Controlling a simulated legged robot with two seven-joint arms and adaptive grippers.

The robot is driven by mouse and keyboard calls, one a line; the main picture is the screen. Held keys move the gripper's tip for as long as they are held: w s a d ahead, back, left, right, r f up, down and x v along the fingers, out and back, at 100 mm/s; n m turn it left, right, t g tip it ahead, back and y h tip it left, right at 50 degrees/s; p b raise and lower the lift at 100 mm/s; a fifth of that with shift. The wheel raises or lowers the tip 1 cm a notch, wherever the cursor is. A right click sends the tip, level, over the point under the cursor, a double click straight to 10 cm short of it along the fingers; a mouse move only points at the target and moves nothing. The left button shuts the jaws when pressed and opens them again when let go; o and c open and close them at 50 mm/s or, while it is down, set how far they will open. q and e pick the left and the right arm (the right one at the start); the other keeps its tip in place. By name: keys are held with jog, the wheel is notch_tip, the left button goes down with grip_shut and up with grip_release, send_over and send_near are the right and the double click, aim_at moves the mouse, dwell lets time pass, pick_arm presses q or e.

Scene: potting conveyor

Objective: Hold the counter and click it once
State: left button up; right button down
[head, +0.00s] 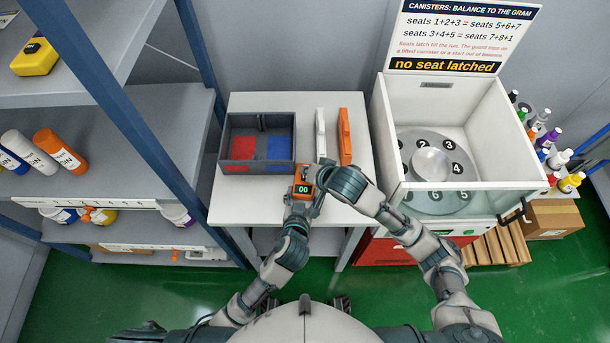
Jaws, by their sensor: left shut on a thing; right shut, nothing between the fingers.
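The counter (303,188) is a small orange device with a dark display reading 00 in green. It is near the front edge of the white table, in the middle of the head view. My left gripper (301,201) is shut on the counter from below. My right gripper (324,168) is shut and empty, just above and to the right of the counter's top end. It partly covers the counter's upper right side. I cannot tell whether its fingertips touch the counter.
A grey divided tray (227,160) with red and blue compartments stands on the white table (235,204). A white bar (320,133) and an orange bar (344,137) stand to its right. A white canister machine (389,120) is at the right, shelves (120,122) at the left.

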dwell(0.8)
jog(key=shift+s+f, duration=0.1)
jog(key=shift+f, duration=0.3)
jog(key=shift+d+f, duration=0.2)
jog(key=shift+f, duration=0.8)
dwell(0.6)
jog(key=shift+s+a+r, duration=0.1)
jog(key=shift+a+r, duration=0.1)
jog(key=shift+r, duration=0.15)
jog(key=shift+a+r, duration=0.1)
jog(key=shift+r, duration=0.4)
notch_tip(320, 180, up, 4)
jog(key=shift+a+f, duration=0.1)
jog(key=shift+a, duration=0.05)
jog(key=shift+d+r, duration=0.2)
jog(key=shift+r, duration=0.3)
